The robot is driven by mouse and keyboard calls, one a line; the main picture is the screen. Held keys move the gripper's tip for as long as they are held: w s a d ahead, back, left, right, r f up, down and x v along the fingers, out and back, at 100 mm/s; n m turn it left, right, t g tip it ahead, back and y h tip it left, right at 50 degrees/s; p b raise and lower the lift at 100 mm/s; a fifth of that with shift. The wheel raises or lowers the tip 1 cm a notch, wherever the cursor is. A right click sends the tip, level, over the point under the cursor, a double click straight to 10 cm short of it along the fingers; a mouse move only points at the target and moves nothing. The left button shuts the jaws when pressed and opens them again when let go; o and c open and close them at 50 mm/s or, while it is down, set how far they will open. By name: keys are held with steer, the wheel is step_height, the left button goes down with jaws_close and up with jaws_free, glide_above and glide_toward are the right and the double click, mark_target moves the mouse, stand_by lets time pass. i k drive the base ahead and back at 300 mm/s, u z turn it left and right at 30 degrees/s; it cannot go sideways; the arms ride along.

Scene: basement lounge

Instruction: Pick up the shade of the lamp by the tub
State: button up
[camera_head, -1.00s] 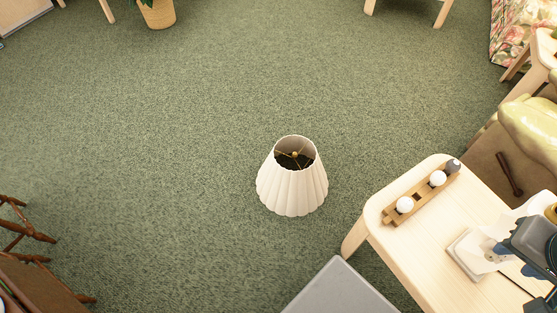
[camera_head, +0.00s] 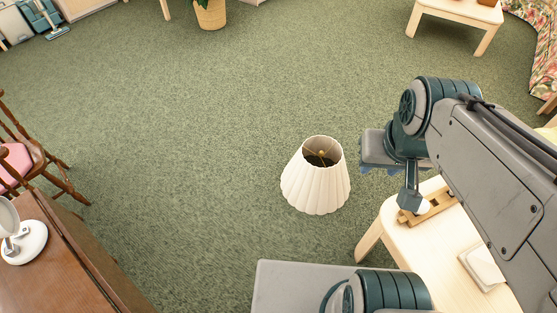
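A white pleated lamp shade (camera_head: 316,188) stands upright on the green carpet, wide end down. Its open top shows a brass-coloured fitting and a dark inside. No lamp base or tub can be made out beside it. My gripper (camera_head: 378,169) is just right of the shade in the picture, apparently above the floor and apart from it. It points down, and only small blue parts show under its grey body. Whether its fingers are apart is not clear. I see nothing held in it.
A pale wooden table (camera_head: 405,245) is close on the right, with a wooden bulb rack (camera_head: 432,207) partly behind my arm. A brown desk (camera_head: 60,262) and a chair (camera_head: 30,155) are on the left. A basket planter (camera_head: 210,14) is far back. Open carpet lies left of and beyond the shade.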

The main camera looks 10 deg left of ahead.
mark_target(312, 190)
steer(key=u, duration=1.3)
steer(key=k, duration=0.95)
steer(key=z, duration=1)
steer(key=i, duration=1)
steer(key=u, duration=0.5)
steer(key=k, duration=0.65)
steer(key=u, duration=0.95)
steer(key=i, duration=1.3)
steer(key=z, duration=0.4)
steer(key=i, duration=1)
steer(key=z, duration=0.9)
